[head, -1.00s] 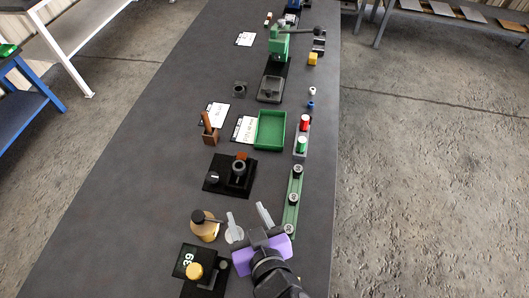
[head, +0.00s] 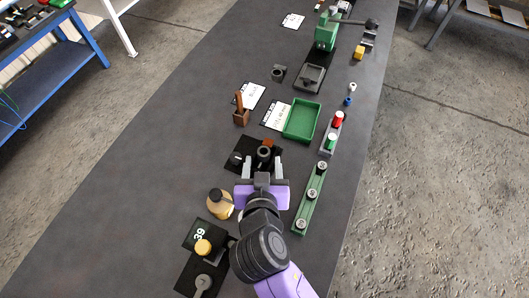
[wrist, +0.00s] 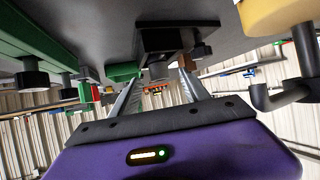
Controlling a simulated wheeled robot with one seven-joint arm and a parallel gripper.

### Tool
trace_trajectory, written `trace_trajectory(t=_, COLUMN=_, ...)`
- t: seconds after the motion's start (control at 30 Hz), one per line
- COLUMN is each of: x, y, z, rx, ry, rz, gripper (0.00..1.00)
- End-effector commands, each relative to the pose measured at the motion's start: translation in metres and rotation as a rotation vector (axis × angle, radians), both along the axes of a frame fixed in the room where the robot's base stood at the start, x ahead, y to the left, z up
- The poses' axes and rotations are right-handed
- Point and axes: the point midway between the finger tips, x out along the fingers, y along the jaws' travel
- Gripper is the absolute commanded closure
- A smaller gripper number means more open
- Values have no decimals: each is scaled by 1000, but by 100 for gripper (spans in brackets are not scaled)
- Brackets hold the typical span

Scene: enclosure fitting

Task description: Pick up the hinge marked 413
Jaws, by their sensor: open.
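Touching or apart cannot be told. In the wrist view my gripper (wrist: 157,82) points toward a black block (wrist: 160,40). No marking 413 is legible, so I cannot tell which part is that hinge. The only number I can read is 39 on a black plate (head: 199,234) at the lower left.
A green rail with round fittings (head: 308,205) lies to the right. A green tray (head: 300,133) and red and green buttons (head: 333,130) lie beyond. The table's left strip is clear.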

Motion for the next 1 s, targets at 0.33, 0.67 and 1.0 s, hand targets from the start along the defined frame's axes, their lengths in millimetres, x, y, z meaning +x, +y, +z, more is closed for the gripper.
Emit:
trace_trajectory(t=0.33, x=34, y=0, z=-19, rx=0, ry=1, rz=-1, gripper=46)
trace_trajectory(t=0.67, x=35, y=0, z=-19, rx=1, ry=0, rz=0, gripper=64)
trace_trajectory(t=1.0, x=35, y=0, z=-18, rx=1, ry=-2, rz=0, gripper=100)
